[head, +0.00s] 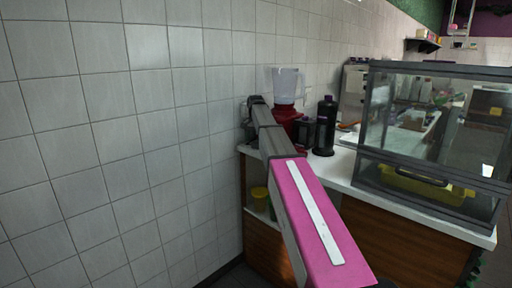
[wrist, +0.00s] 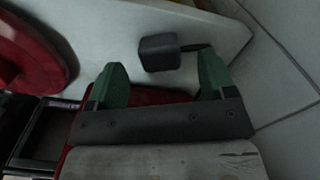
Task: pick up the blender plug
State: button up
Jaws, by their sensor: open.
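The blender plug (wrist: 160,53) is a small dark block with a thin dark piece reaching right from it, in the wrist view. It lies on the white counter (wrist: 200,22). My gripper (wrist: 163,70) is open, with its two green fingers apart. The plug is just beyond and between the fingertips, and the thin piece runs up to the right finger. I cannot tell whether they touch. The blender's red base (wrist: 30,50) is at the left. In the head view the blender (head: 285,88) stands beside my gripper (head: 254,101), and the plug cannot be made out.
A dark bottle (head: 325,127) and a dark box-like item (head: 304,134) stand right of the blender. A glass display case (head: 430,135) fills the right of the counter. The tiled wall (head: 150,130) is close on the left. A shelf below holds a yellow container (head: 259,198).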

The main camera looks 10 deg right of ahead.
aim_at(255, 143)
notch_tip(255, 143, down, 3)
jog(key=shift+s+f, duration=0.15)
jog(key=shift+f, duration=0.05)
jog(key=c, duration=1.1)
jog(key=shift+o, duration=0.2)
jog(key=shift+r, duration=0.15)
